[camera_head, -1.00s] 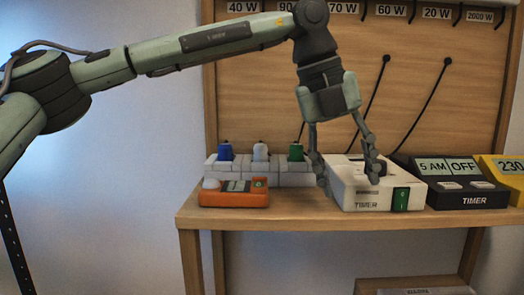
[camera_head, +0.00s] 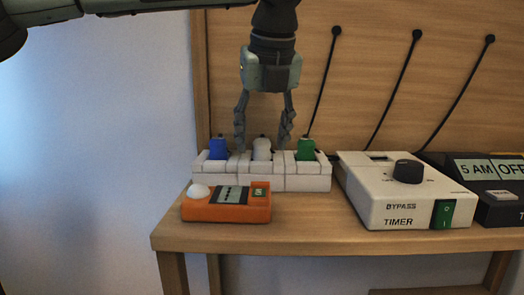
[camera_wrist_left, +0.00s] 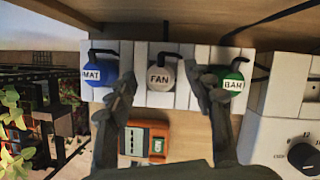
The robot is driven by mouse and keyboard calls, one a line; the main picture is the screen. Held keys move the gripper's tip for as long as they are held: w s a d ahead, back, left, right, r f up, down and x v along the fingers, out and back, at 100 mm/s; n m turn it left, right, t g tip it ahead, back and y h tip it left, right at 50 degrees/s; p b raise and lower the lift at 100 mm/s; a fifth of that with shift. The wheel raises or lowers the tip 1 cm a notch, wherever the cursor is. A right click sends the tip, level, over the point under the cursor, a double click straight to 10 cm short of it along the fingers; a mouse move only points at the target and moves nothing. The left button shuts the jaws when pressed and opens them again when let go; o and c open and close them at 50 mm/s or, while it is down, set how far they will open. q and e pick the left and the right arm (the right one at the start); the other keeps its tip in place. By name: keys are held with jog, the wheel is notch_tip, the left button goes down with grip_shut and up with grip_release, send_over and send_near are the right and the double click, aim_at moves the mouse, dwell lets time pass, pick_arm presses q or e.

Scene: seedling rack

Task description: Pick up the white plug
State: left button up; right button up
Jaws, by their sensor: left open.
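The white plug (camera_head: 262,149) sits upright in the middle of a white socket strip (camera_head: 315,183). In the left wrist view the white plug (camera_wrist_left: 161,79) is labelled FAN and has a black cord. My left gripper (camera_head: 263,143) is open above the strip, its fingers on either side of the white plug. In the left wrist view the fingers (camera_wrist_left: 162,88) also show left and right of it, apart from it. A blue plug (camera_head: 218,149) stands to its left and a green plug (camera_head: 306,149) to its right. My right gripper is not in view.
An orange meter (camera_head: 227,207) with a white dome lies in front of the strip. A white timer box (camera_head: 410,213) with a black knob and a black timer (camera_head: 510,212) stand to the right. A wooden back panel (camera_head: 375,60) with black cords rises behind.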

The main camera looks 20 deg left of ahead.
pick_arm(q)
jog(key=shift+w+a+f, duration=0.15)
jog(key=shift+f, duration=0.3)
grip_shut()
jog(key=shift+r, duration=0.2)
